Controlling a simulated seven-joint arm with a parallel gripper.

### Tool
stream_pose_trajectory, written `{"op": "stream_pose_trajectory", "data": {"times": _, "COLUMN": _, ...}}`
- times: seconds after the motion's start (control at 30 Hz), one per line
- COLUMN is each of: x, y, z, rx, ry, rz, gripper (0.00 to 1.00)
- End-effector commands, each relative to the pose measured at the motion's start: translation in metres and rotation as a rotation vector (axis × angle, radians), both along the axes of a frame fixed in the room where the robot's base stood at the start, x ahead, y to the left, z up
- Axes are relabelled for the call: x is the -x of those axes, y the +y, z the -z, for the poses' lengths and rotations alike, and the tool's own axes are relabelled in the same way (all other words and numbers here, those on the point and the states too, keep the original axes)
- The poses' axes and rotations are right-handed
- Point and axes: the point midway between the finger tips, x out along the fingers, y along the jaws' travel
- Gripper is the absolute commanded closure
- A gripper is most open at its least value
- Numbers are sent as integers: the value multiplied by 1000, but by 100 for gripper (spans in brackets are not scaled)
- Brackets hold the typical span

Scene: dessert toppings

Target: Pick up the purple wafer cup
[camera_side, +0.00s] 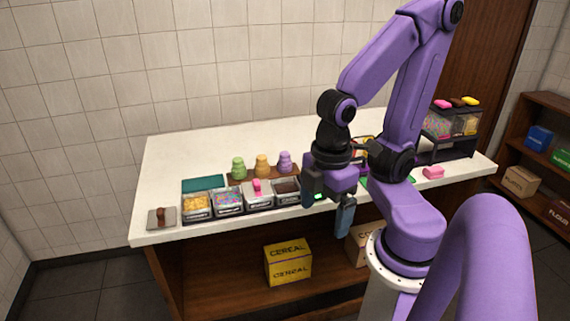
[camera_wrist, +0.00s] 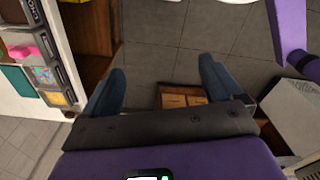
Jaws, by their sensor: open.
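The purple wafer cup (camera_side: 285,161) stands upright at the right end of a row of three cups in the side view. A green cup (camera_side: 238,167) and an orange cup (camera_side: 262,166) stand to its left, all on a brown board (camera_side: 250,175) at the back of the counter. My gripper (camera_side: 326,213) is open and empty at the counter's front edge, to the right of and nearer than the purple cup. In the wrist view my gripper's fingers (camera_wrist: 161,85) are spread wide over the floor, and no wafer cup shows there.
Topping bins (camera_side: 228,204) stand in a row in front of the cups on the white counter (camera_side: 165,172). A teal mat (camera_side: 203,184) lies left of the cups. A glass topping case (camera_side: 455,125) is at right. A yellow cereal box (camera_side: 287,263) sits on the shelf below.

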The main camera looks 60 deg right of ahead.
Motion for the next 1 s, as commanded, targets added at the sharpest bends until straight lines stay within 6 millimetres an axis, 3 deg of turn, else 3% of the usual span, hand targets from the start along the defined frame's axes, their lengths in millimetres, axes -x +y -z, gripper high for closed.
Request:
{"op": "stream_pose_trajectory", "data": {"times": 0.33, "x": -1, "y": 0, "z": 0, "rx": 0, "ry": 0, "rz": 4, "gripper": 30}}
{"op": "stream_pose_trajectory", "data": {"times": 0.47, "x": -12, "y": 2, "z": -3, "rx": 1, "ry": 1, "rz": 66, "gripper": 30}}
{"op": "stream_pose_trajectory", "data": {"times": 0.57, "x": -33, "y": 5, "z": -7, "rx": 2, "ry": 3, "rz": 182, "gripper": 30}}
{"op": "stream_pose_trajectory", "data": {"times": 0.77, "x": -93, "y": 0, "z": -17, "rx": 4, "ry": 8, "rz": 502, "gripper": 30}}
{"op": "stream_pose_trajectory", "data": {"times": 1.0, "x": -167, "y": -31, "z": -26, "rx": 6, "ry": 14, "rz": 888, "gripper": 30}}
